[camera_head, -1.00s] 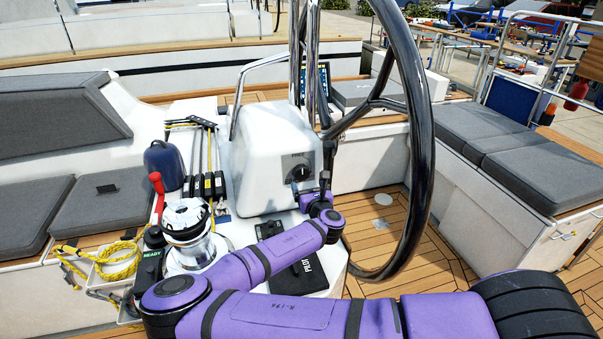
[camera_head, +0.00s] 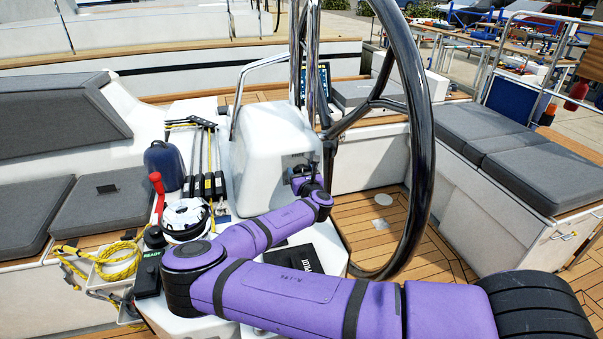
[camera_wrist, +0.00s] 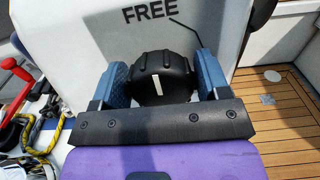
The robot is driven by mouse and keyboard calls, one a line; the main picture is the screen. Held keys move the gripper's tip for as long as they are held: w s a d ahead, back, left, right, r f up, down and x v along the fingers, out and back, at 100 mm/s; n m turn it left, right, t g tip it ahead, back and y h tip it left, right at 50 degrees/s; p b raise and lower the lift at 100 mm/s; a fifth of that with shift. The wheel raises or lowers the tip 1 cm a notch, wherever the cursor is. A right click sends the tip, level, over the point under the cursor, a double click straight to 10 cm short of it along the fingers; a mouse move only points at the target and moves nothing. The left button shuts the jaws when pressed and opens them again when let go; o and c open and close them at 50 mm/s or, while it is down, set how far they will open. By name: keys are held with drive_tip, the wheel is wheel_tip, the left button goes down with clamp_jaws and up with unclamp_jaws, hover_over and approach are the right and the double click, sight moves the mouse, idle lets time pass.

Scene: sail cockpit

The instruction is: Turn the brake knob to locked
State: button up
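The brake knob (camera_wrist: 160,78) is black and ridged, with a white mark on its face. In the wrist view the mark stands nearly upright, below the word FREE on the white console (camera_head: 262,150). My gripper (camera_wrist: 162,78) is at the knob, with one blue finger on its left and one on its right. The fingers look open around it; I cannot tell whether either touches. In the head view my gripper (camera_head: 305,172) covers most of the knob. No locked label is visible.
The black steering wheel (camera_head: 425,150) rises just right of my arm. Yellow rope (camera_head: 118,262) lies in a holder at lower left. The teak floor (camera_head: 385,215) on the right is clear.

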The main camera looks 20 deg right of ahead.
drive_tip(key=c, duration=0.5)
drive_tip(key=shift+m, duration=0.3)
drive_tip(key=m, duration=0.6)
drive_tip(key=shift+d+h, duration=0.1)
drive_tip(key=shift+h, duration=0.2)
drive_tip(key=m, duration=0.5)
drive_tip(key=shift+d+f+m+h, duration=0.1)
drive_tip(key=shift+f+m+h, duration=0.05)
drive_tip(key=shift+m+h, duration=0.15)
drive_tip(key=m+g, duration=0.1)
drive_tip(key=m, duration=0.5)
drive_tip(key=shift+f+m, duration=0.15)
drive_tip(key=shift+m, duration=0.15)
drive_tip(key=m, duration=0.5)
drive_tip(key=shift+f+m, duration=0.15)
drive_tip(key=shift+m, duration=0.45)
